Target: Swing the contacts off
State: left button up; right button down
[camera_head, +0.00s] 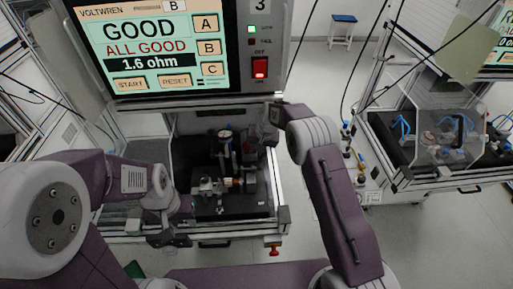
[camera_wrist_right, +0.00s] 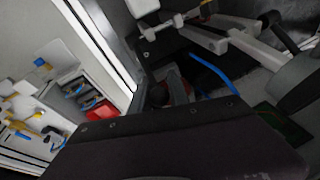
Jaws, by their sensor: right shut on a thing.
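The test fixture (camera_head: 232,184) stands on a dark base plate under the screen, with a copper-coloured part (camera_head: 237,182) at its middle and a round-topped upright (camera_head: 225,136) behind. I cannot make out the contacts separately from the fixture's dark parts. My right gripper (camera_head: 279,104) is shut at the end of my right arm, by the station's right side below the screen; what it holds is hidden. My left gripper (camera_head: 170,239) hangs at the station's front left edge, apart from the fixture; its fingers are too small to judge. The right wrist view shows pale fixture arms (camera_wrist_right: 232,35) and a blue cable (camera_wrist_right: 218,68).
The screen (camera_head: 153,47) reads GOOD, ALL GOOD, 1.6 ohm. A red switch (camera_head: 260,68) and a lit green lamp (camera_head: 251,29) are beside it. Another station (camera_head: 440,135) with a clear cover stands at the right.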

jog(key=shift+s+f, duration=0.1)
jog(key=c, duration=1.3)
grip_release()
jog(key=shift+o, duration=0.2)
jog(key=b+v, duration=0.1)
jog(key=v, duration=0.8)
